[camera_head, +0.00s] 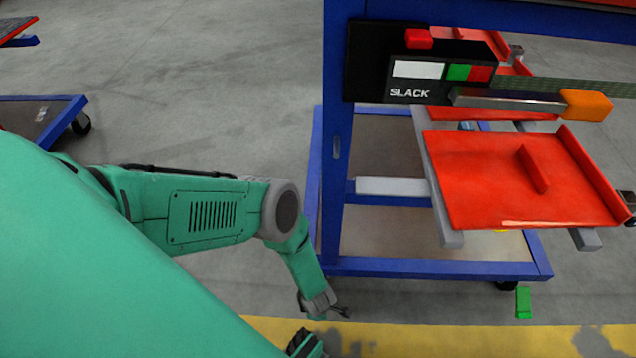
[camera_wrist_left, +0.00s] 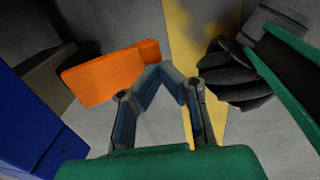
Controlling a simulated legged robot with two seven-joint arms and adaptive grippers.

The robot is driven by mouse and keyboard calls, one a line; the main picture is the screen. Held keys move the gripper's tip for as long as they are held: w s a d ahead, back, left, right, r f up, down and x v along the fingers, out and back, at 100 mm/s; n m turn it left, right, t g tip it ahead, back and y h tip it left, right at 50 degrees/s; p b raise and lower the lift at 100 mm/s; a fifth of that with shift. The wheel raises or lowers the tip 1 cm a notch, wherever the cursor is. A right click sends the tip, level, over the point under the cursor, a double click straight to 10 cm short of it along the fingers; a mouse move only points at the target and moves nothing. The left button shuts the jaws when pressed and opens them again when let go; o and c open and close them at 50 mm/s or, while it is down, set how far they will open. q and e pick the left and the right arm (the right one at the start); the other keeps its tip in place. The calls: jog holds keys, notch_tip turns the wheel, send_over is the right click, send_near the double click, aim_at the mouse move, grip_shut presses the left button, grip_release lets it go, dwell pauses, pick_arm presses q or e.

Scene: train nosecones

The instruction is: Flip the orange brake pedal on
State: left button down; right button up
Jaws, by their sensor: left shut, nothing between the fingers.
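The orange brake pedal (camera_head: 587,105) is the block at the right end of a grey metal lever (camera_head: 508,101), below a black panel marked SLACK (camera_head: 409,93). The lever lies nearly level. My left gripper (camera_head: 338,311) is low and left of the pedal in the head view, its fingers small there. In the left wrist view the pedal (camera_wrist_left: 110,73) shows left of my shut, empty fingers (camera_wrist_left: 160,72). Its right end comes close to the fingertips in the picture; I cannot tell the gap in depth. I do not make out my right gripper.
A blue cart frame (camera_head: 337,150) carries the panel and a red tray (camera_head: 515,180). A red button (camera_head: 418,39) sits on top of the panel. A green block (camera_head: 523,303) is on the floor near a yellow stripe (camera_head: 430,335).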

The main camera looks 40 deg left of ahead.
pick_arm(q)
jog(key=shift+f+t+y, duration=0.4)
jog(key=shift+f+t, duration=0.2)
jog(key=shift+f, duration=0.05)
